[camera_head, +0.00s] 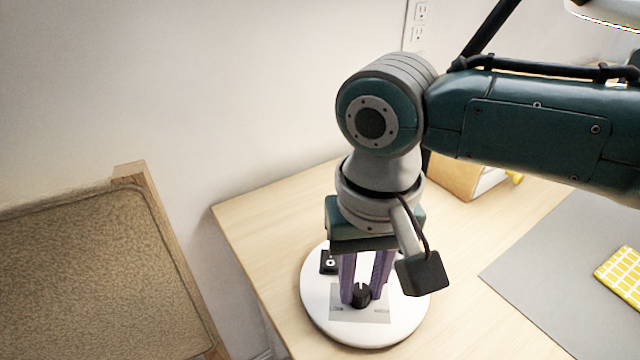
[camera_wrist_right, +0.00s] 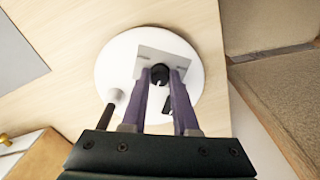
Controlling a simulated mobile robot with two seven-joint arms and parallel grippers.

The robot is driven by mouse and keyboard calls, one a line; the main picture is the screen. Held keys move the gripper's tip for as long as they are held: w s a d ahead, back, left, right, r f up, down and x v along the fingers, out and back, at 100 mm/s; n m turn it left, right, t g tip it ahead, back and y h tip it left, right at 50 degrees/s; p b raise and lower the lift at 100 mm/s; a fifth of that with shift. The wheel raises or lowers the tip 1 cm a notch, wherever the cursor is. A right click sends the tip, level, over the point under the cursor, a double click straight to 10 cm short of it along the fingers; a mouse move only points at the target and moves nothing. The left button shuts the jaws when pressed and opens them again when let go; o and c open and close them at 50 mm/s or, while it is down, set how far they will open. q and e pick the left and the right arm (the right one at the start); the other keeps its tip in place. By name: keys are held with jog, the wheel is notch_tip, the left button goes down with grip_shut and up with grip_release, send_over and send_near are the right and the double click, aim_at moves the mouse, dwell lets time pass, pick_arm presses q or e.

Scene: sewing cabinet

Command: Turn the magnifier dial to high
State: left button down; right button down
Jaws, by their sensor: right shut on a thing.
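The magnifier's round white base (camera_head: 318,300) stands on the wooden table and carries a grey label plate (camera_head: 350,316). A black dial (camera_head: 362,296) sits on that plate; its setting is too small to read. My right gripper (camera_head: 362,290) points down over the base with its purple fingers around the dial, shut on it. In the right wrist view, the fingertips of the right gripper (camera_wrist_right: 160,74) flank the dial (camera_wrist_right: 159,73) in front of the plate (camera_wrist_right: 150,62). My left gripper is not in view.
A black switch (camera_head: 328,262) sits on the base beside my fingers. A dark pole (camera_head: 490,27) rises at the back. A grey mat (camera_head: 560,270) with a yellow gridded item (camera_head: 622,275) lies at right. A wooden box (camera_head: 455,175) stands behind. A padded chair or panel (camera_head: 90,270) is at left.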

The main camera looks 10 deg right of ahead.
jog(key=m+p, duration=0.1)
jog(key=p, duration=0.1)
jog(key=m+p, duration=0.1)
jog(key=m, duration=0.1)
jog(key=shift+s+r+p, duration=0.1)
jog(key=shift+r+p, duration=0.15)
jog(key=shift+p, duration=0.15)
jog(key=shift+m+p, duration=0.7)
jog(key=shift+m, duration=0.4)
jog(key=m+p, duration=0.1)
jog(key=m, duration=0.1)
jog(key=shift+a+f+m, duration=0.1)
jog(key=shift+m, duration=0.3)
jog(key=m+p, duration=0.1)
jog(key=m, duration=0.1)
jog(key=shift+m, duration=0.4)
jog(key=m+p, duration=0.1)
jog(key=m, duration=0.1)
jog(key=shift+m, duration=0.3)
jog(key=m, duration=0.4)
jog(key=shift+f+m, duration=0.1)
jog(key=shift+m, duration=1)
